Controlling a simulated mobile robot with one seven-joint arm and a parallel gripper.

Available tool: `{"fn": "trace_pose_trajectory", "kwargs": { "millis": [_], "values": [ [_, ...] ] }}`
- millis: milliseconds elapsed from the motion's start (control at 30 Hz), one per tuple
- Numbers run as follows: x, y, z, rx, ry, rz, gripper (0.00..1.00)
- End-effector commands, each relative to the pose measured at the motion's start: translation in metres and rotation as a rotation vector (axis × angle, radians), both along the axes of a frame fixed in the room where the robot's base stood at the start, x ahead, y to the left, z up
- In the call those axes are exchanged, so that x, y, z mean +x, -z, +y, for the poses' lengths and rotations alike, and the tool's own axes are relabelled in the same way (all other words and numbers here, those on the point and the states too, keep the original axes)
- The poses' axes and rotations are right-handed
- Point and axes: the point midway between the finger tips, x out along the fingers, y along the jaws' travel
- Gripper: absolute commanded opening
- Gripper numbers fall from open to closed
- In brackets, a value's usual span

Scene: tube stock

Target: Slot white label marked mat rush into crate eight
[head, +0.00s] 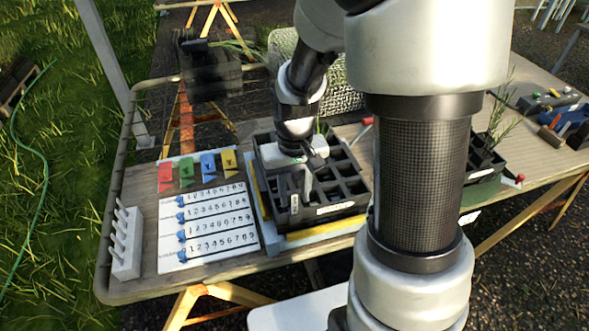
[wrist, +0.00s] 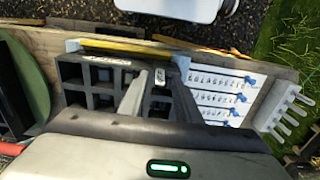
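My gripper (wrist: 162,84) hangs over the near left part of a black, many-celled crate (wrist: 73,72). In the wrist view its two fingers stand apart, with a small white label (wrist: 160,77) with a dark mark showing between their tips. I see no finger touching that label, and its writing is too small to read. In the head view my gripper (head: 303,172) covers the left cells of the crate (head: 350,186). The crate has a white strip (head: 335,208) on its front wall and a small white tag (head: 294,204) near its front left corner.
Left of the crate lies a white sheet (head: 173,240) with several numbered rows and blue clips. Red, green, blue and yellow cards (head: 208,163) lie behind it. A white pegged rack (head: 124,262) stands at the left edge. Another black crate (head: 482,162) with plants stands right.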

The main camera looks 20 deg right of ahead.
Motion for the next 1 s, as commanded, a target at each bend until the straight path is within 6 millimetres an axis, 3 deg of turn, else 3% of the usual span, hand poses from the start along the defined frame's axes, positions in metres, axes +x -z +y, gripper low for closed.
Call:
{"fn": "trace_pose_trajectory", "kwargs": {
  "millis": [600, 800, 1000],
  "values": [
    [0.001, -0.138, 0.000, 0.000, 0.000, -0.005, 0.30],
    [0.000, -0.161, 0.000, 0.000, 0.000, -0.002, 0.30],
    [0.000, -0.167, 0.000, 0.000, 0.000, -0.001, 0.30]
  ]
}}
